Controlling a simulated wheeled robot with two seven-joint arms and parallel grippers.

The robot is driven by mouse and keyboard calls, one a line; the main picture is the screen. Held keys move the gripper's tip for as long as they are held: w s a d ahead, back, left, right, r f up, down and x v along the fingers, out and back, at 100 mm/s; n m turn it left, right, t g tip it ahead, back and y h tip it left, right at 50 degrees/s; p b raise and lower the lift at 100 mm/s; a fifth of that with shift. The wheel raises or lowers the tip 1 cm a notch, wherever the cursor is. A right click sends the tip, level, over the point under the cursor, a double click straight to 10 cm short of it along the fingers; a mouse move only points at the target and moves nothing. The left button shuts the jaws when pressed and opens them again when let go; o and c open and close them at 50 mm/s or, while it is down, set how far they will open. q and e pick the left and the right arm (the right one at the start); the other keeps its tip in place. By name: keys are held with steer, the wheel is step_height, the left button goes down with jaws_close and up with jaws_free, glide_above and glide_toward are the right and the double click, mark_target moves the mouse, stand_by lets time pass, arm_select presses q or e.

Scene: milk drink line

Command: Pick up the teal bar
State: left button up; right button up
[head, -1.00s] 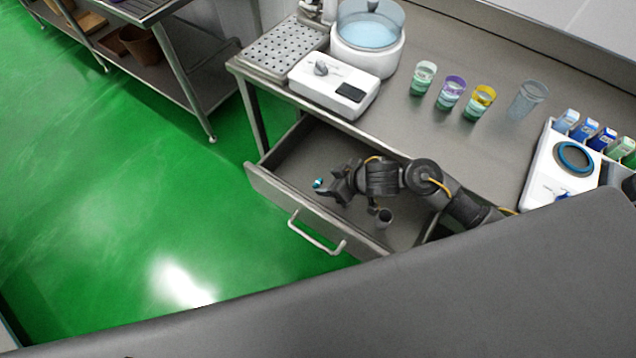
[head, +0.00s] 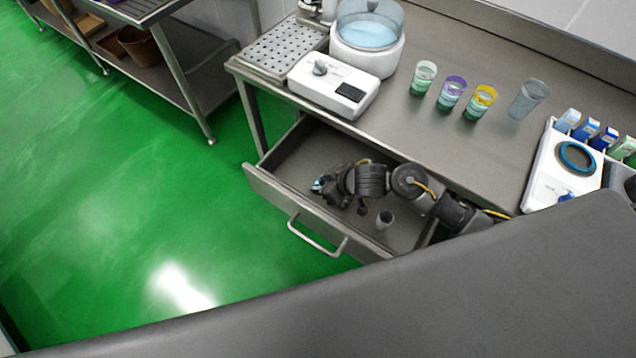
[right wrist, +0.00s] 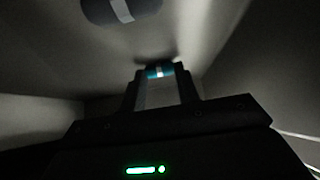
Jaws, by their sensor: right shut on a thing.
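The teal bar (right wrist: 160,71) shows between the fingertips of my right gripper (right wrist: 160,77) in the right wrist view. The gripper is shut on it, down inside the open drawer. In the head view only a small teal bit of the bar (head: 317,185) shows at the tip of my right gripper (head: 322,187); the fingers hide the rest. I cannot tell whether the bar touches the drawer floor. My left gripper is not in view.
The open drawer (head: 290,208) has walls close around my right arm. A dark grey cylinder (head: 384,219) stands in it, and a dark cylinder with a pale band (right wrist: 122,10) shows in the wrist view. Cups (head: 451,92), a white device (head: 335,84) and a scale (head: 563,170) stand on the counter above.

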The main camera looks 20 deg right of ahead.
step_height(320, 180, up, 10)
steer(key=p, duration=0.4)
